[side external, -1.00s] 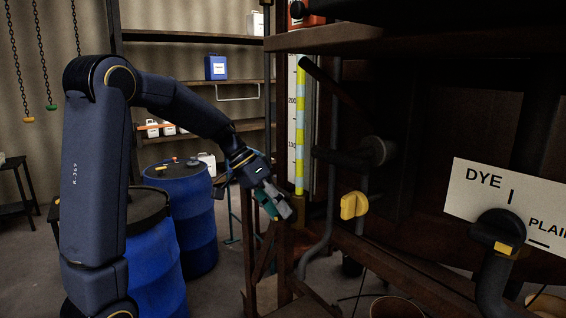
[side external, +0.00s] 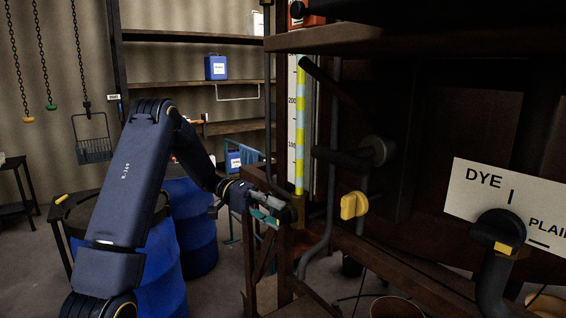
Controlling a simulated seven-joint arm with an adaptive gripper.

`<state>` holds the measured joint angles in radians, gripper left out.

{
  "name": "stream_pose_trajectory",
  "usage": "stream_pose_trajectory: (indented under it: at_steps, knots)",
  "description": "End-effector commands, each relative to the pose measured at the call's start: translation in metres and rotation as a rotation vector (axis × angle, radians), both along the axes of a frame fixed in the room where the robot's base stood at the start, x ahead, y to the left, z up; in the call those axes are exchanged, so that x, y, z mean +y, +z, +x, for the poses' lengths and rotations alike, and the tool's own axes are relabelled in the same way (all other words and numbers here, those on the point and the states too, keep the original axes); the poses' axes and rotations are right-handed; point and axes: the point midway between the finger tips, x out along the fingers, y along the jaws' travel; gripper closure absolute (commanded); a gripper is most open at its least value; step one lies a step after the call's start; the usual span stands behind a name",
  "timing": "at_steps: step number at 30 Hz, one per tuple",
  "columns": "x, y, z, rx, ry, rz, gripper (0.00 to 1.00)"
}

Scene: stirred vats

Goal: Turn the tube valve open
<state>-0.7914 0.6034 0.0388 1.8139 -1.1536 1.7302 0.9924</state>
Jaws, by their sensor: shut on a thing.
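The tall gauge tube (side external: 300,128), with yellow and pale bands, stands upright against a white scale in the side external view. The tube valve is at its foot, mostly hidden behind my fingers; I cannot make out its handle or which way it points. My gripper (side external: 284,212) reaches in from the left at the tube's foot, nearly level. It is shut on the tube valve, as far as the view shows.
A yellow valve handle (side external: 354,205) is on a pipe to the right. A dye/plain sign (side external: 480,195) stands behind a black selector with a yellow mark (side external: 503,248). A rusty shelf (side external: 350,38) overhangs the tube. Blue drums (side external: 195,215) stand behind my arm.

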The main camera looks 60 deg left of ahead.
Motion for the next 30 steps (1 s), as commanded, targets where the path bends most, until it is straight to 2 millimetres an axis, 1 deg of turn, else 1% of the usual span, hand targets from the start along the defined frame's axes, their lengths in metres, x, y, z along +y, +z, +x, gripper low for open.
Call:
stream_pose_trajectory:
  at_steps: [6, 12, 28, 29, 30]
  knots:
    - [0.0006, -0.003, -0.0008, 0.002, -0.001, -0.122, 0.89]
    - [-0.0001, -0.004, -0.0007, 0.001, -0.003, -0.18, 0.89]
    - [-0.0007, -0.0044, -0.0009, 0.003, -0.005, -0.2, 0.89]
    - [-0.0007, -0.0044, -0.001, 0.003, -0.005, -0.2, 0.52]
    - [-0.0008, -0.0044, -0.0009, 0.003, -0.005, -0.2, 0.48]
